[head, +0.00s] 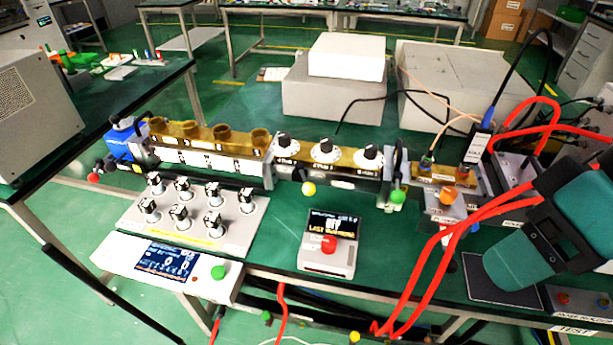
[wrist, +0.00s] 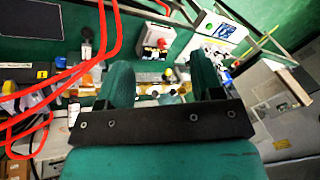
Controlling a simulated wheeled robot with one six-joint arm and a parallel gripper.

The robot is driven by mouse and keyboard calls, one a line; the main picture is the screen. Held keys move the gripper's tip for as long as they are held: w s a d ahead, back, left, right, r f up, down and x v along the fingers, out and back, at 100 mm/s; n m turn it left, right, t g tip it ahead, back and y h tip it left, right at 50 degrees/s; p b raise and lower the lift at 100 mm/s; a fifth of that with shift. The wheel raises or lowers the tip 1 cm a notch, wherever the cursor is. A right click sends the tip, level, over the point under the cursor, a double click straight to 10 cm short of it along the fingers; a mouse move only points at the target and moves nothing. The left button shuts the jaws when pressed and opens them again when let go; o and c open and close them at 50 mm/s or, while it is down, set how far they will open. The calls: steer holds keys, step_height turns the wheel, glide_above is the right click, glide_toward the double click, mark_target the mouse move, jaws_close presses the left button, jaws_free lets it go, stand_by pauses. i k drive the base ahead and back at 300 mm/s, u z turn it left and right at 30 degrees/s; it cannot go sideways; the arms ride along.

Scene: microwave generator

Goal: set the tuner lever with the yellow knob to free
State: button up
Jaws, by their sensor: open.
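The yellow knob (head: 308,189) of the tuner lever shows in the head view, in front of the brass waveguide section with three dials (head: 327,151). Its stem and the lever's position marks are too small to read. In the wrist view a small yellow spot (wrist: 168,74) shows between the fingers and is likely this knob. My gripper (wrist: 163,78) is open, with its two teal fingers apart and nothing held. In the head view my teal arm end is at the right, well apart from the yellow knob.
Red cables (head: 440,240) loop between my arm and the bench middle. A grey box with a red button (head: 328,244) stands in front of the knob. A green knob (head: 398,197) is to the right.

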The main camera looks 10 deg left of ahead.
mark_target(308, 189)
steer(key=z, duration=0.05)
steer(key=k, duration=0.5)
steer(key=u, duration=0.9)
steer(key=i, duration=0.75)
steer(key=z, duration=0.25)
